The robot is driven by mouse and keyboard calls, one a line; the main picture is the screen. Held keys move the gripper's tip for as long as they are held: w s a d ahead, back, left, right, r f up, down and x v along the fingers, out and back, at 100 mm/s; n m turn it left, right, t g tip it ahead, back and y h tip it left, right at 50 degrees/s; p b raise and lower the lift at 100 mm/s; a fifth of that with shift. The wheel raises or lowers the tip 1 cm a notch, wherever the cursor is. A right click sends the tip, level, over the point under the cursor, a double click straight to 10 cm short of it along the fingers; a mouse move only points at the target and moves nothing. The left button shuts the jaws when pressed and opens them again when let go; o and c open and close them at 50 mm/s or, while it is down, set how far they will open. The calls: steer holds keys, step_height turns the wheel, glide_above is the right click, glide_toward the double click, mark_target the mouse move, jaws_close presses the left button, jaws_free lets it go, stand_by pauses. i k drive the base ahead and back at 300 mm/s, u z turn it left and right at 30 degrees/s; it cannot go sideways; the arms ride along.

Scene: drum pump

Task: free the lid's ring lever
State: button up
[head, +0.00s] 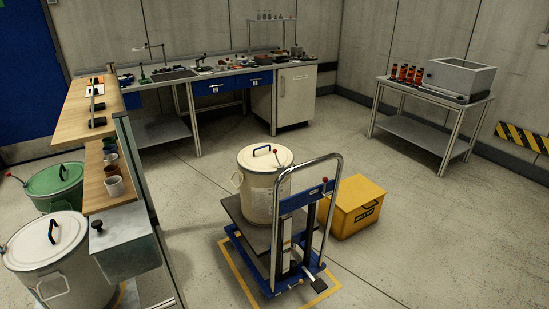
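A cream drum (262,195) stands upright on the dark platform (233,209) of a blue lift cart. Its pale lid (281,157) is on top, with a dark blue handle (262,149). The cart's push bar (340,185) and mast stand in front and hide part of the drum. My gripper is not in view.
A yellow bin (354,208) sits right of the cart. A green drum (52,186), a white drum (45,243) and wooden shelves (85,125) crowd the left. Workbenches (222,76) line the back. A steel table (417,127) stands at right. Floor is open around the cart's front right.

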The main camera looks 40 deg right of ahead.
mark_target(274, 150)
steer(key=u, duration=0.2)
steer(key=k, duration=0.75)
steer(key=u, duration=0.55)
steer(key=k, duration=0.55)
steer(key=z, duration=0.55)
steer(key=i, duration=2.3)
steer(key=u, duration=0.55)
